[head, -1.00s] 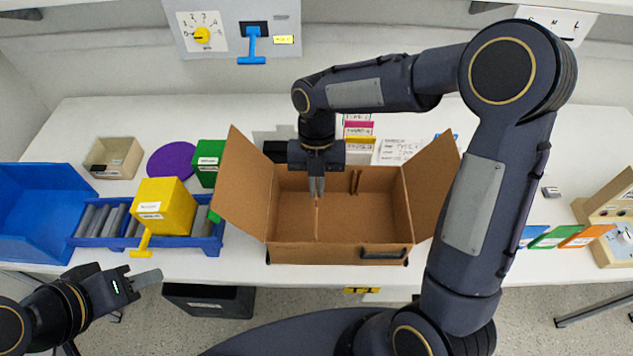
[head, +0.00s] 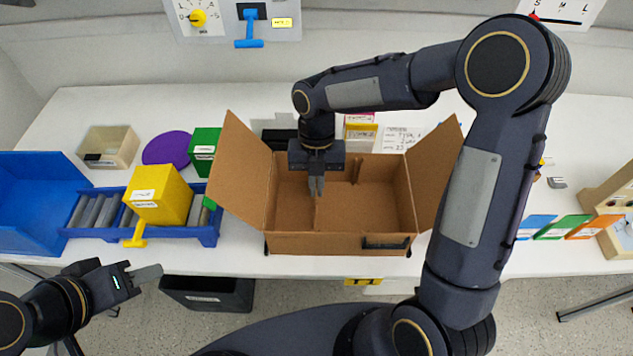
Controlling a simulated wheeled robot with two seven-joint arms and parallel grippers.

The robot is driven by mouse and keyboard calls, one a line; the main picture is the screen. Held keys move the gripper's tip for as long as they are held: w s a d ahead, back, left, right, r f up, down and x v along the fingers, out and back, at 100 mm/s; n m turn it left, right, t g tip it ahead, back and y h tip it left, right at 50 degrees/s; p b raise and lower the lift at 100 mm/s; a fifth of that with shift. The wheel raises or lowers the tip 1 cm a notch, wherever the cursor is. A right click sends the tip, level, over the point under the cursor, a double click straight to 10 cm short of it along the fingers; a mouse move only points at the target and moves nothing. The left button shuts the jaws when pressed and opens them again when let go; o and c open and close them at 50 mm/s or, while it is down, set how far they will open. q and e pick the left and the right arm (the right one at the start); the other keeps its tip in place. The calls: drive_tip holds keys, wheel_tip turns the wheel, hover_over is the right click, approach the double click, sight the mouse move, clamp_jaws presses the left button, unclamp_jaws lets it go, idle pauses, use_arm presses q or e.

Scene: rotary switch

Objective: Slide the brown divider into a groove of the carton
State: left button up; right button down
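The open brown carton (head: 285,243) stands on the white table with its side flaps spread. Narrow groove strips (head: 356,170) show on its inner back wall. A thin brown edge, which looks like the divider (head: 316,213) seen edge-on, runs front to back inside the carton, left of its middle. My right gripper (head: 316,187) points down into the carton right above that edge, its fingers close together. Whether they pinch the divider is too small to tell, and so is whether it sits in a groove. My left gripper (head: 148,276) is empty, off the table's front edge at left.
Left of the carton are a yellow box (head: 160,195), a blue tray of grey rollers (head: 208,232), a blue bin (head: 35,205), a green box (head: 203,150) and a purple disc (head: 167,148). Coloured cards (head: 550,228) lie at right. A black bin (head: 210,293) stands below the table edge.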

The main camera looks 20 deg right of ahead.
drive_tip(key=c, duration=2.1)
unclamp_jaws()
drive_tip(key=o, duration=0.5)
drive_tip(key=shift+o, duration=0.2)
drive_tip(key=shift+r, duration=0.1)
wheel_tip(320, 180, up, 8)
drive_tip(key=p, duration=0.6)
drive_tip(key=shift+p, duration=0.35)
